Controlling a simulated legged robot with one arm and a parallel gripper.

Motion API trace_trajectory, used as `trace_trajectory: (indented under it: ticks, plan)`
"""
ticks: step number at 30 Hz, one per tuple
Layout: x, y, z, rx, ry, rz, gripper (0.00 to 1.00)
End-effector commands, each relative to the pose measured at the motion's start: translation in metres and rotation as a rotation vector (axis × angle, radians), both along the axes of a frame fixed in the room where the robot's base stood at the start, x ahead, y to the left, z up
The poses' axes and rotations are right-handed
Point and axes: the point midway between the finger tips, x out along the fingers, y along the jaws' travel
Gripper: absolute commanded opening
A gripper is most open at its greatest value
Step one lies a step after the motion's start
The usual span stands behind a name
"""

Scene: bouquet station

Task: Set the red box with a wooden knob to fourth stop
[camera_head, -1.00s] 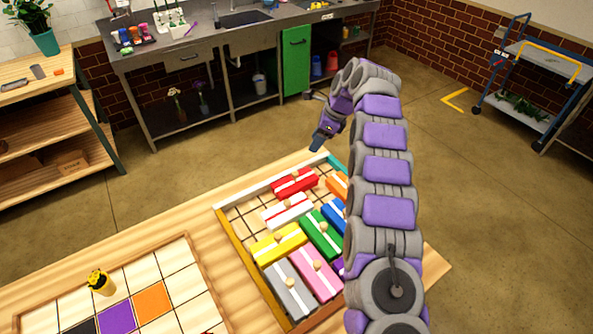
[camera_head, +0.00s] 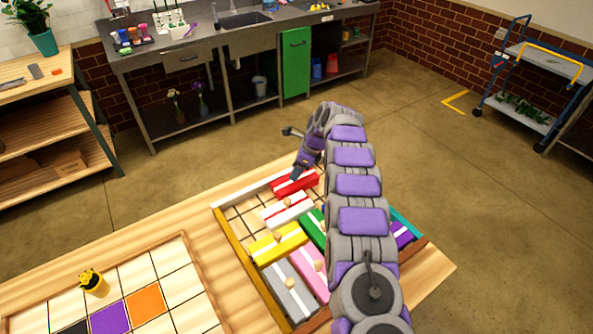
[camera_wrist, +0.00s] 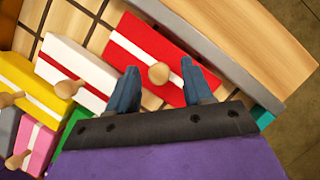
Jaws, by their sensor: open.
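The red box (camera_head: 302,183) with a white stripe lies at the far end of the framed grid tray (camera_head: 232,228). In the wrist view the red box (camera_wrist: 143,45) carries a round wooden knob (camera_wrist: 158,73) on its stripe. My gripper (camera_head: 296,176) is over the red box in the head view. In the wrist view my gripper (camera_wrist: 159,82) is open, with one blue fingertip on each side of the knob and a gap to each. Whether the fingers are down at knob height I cannot tell. In the head view the gripper hides the knob.
A white box (camera_head: 287,208), also in the wrist view (camera_wrist: 75,72), lies beside the red one. Yellow (camera_head: 278,243), pink (camera_head: 310,271), grey (camera_head: 288,288) and green (camera_head: 313,225) boxes lie nearer. My arm covers the tray's right part. Bare grid cells lie at its left.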

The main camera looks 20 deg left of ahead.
Motion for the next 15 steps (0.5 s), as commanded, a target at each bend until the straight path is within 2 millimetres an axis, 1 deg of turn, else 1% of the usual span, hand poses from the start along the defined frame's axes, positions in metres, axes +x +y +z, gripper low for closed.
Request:
trace_trajectory:
  ticks: [3,10,15]
  plan:
    - [-0.0003,0.0013,-0.0032,0.000,0.000,0.000,0.51]
    - [-0.0002,0.0011,-0.0033,0.000,0.001,0.000,0.51]
    - [-0.0002,0.0011,-0.0033,0.000,0.001,0.000,0.34]
